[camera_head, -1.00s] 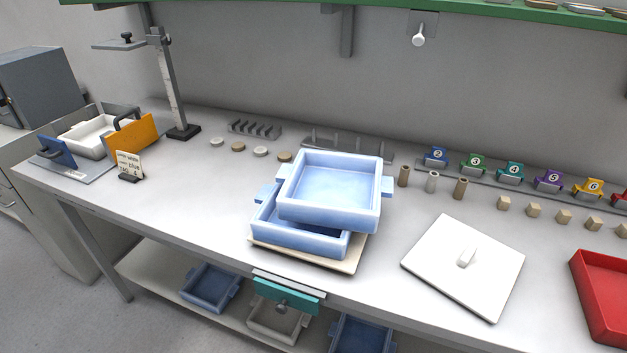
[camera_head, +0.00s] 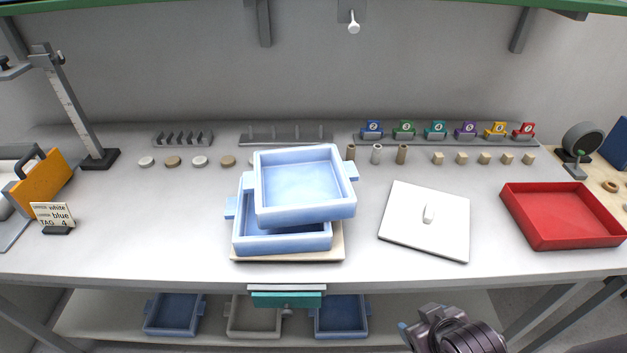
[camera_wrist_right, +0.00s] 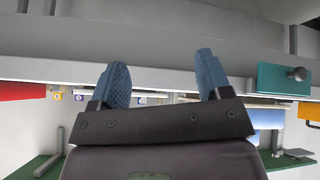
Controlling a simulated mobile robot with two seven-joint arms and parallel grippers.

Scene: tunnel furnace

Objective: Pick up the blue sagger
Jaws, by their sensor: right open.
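A light blue sagger (camera_head: 305,215) sits tilted and turned on top of a second light blue sagger (camera_head: 285,243). The lower one stands on a cream board (camera_head: 250,257) at the middle of the table. Both are open trays with side lugs, and the upper one looks empty. My right gripper (camera_head: 402,328) is low at the front, below the table edge and right of the saggers, apart from them. In the right wrist view its two blue fingers (camera_wrist_right: 163,80) are spread with nothing between them. My left gripper is not in view.
A white lid (camera_head: 425,240) with a knob lies right of the saggers, with a red tray (camera_head: 565,240) beyond it. A tag card (camera_head: 52,215) stands at left. Darker blue saggers (camera_head: 173,313) are on the lower shelf. The table left of the stack is clear.

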